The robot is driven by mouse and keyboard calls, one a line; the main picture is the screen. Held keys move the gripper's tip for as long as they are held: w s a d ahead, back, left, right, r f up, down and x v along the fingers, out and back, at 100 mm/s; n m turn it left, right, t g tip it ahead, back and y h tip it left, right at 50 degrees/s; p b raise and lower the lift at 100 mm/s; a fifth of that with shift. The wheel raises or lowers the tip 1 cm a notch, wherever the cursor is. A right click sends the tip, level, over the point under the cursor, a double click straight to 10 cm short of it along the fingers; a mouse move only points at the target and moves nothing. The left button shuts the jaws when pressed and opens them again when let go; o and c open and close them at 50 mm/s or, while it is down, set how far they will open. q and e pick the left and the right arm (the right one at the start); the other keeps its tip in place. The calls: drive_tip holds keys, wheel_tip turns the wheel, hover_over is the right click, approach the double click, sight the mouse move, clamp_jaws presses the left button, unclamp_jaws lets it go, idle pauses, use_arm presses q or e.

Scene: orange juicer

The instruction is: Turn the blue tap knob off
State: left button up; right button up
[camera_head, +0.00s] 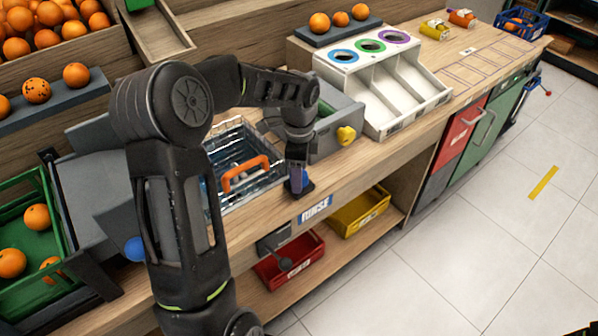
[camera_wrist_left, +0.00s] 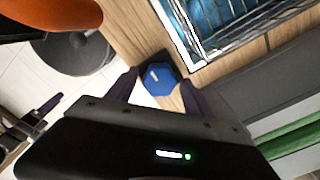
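The blue tap knob (camera_wrist_left: 158,78) shows in the left wrist view as a faceted blue cap with a white mark, on a dark base at the counter's edge. In the head view a small part of the blue knob (camera_head: 306,184) shows by my left fingertips. My left gripper (camera_head: 297,182) points down over it beside the wire basket. In the left wrist view my left gripper (camera_wrist_left: 157,92) has its fingers apart, one on each side of the knob, with gaps visible. I cannot tell how deep they reach. My right gripper is not in view.
A wire basket (camera_head: 262,181) with an orange handle (camera_head: 246,174) sits in the counter next to the knob. A grey box with a yellow knob (camera_head: 346,135) stands behind. A "RINSE" label (camera_head: 315,210) is on the counter front. Red (camera_head: 290,263) and yellow (camera_head: 360,212) bins are below.

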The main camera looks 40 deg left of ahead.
use_arm(q)
drive_tip(key=shift+o, duration=0.4)
wheel_tip(320, 180, up, 8)
drive_tip(key=shift+f+b, duration=0.1)
drive_tip(key=shift+b, duration=0.35)
idle(0.4)
